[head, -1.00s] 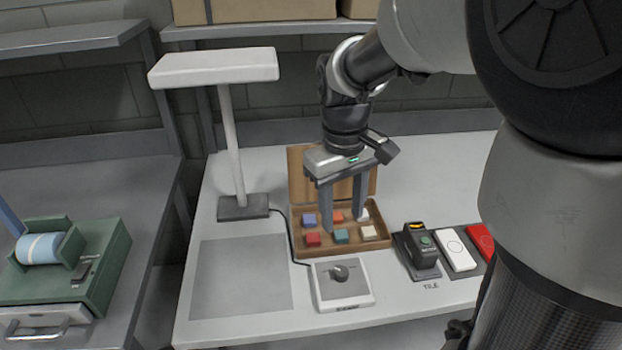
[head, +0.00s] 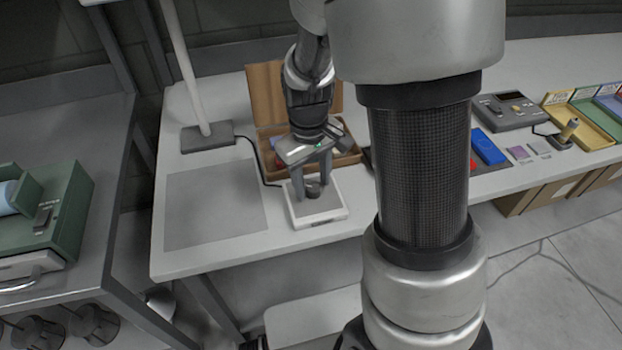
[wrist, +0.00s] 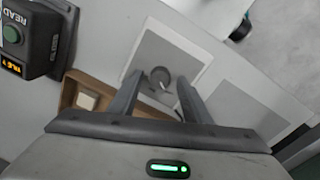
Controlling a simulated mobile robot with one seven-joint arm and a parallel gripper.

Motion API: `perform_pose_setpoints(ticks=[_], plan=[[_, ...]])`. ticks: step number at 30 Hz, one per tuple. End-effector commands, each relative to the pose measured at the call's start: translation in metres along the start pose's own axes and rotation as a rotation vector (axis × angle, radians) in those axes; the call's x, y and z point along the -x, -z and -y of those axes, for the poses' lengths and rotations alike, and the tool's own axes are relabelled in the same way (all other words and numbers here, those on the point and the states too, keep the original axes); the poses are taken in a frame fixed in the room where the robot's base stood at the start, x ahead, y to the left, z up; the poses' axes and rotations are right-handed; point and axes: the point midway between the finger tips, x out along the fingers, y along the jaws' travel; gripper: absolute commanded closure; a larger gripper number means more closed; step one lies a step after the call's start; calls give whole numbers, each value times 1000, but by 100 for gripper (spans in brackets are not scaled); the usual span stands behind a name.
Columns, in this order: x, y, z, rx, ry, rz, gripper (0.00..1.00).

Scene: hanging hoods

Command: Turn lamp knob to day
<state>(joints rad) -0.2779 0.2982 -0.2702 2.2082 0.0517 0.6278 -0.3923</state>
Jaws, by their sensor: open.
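The lamp's control box is a small white box with a grey top (head: 332,208) near the front edge of the table. Its dark round knob (head: 313,189) sits in the middle of the top. In the wrist view the knob (wrist: 160,78) shows between and beyond my fingertips. My gripper (head: 312,190) is open over the box, pointing down, with a finger on either side of the knob. I cannot tell whether the fingers touch it. The day mark is not readable. The lamp's pole (head: 185,70) rises from a dark base (head: 208,137); its head is mostly out of view.
An open brown box (head: 265,95) stands just behind the control box. A grey mat (head: 213,204) lies to the left. A dark READ device (wrist: 38,38) shows in the wrist view. My arm hides part of the table.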

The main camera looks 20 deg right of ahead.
Motion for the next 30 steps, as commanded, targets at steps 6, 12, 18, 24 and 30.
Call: perform_pose_setpoints(ticks=[6, 12, 18, 24, 30], plan=[[-2, 0, 0, 0, 0, 0, 56], [-2, 0, 0, 0, 0, 0, 74], [-2, 0, 0, 0, 0, 0, 97], [-2, 0, 0, -24, 0, 2, 97], [-1, 0, 0, -111, 0, 7, 97]])
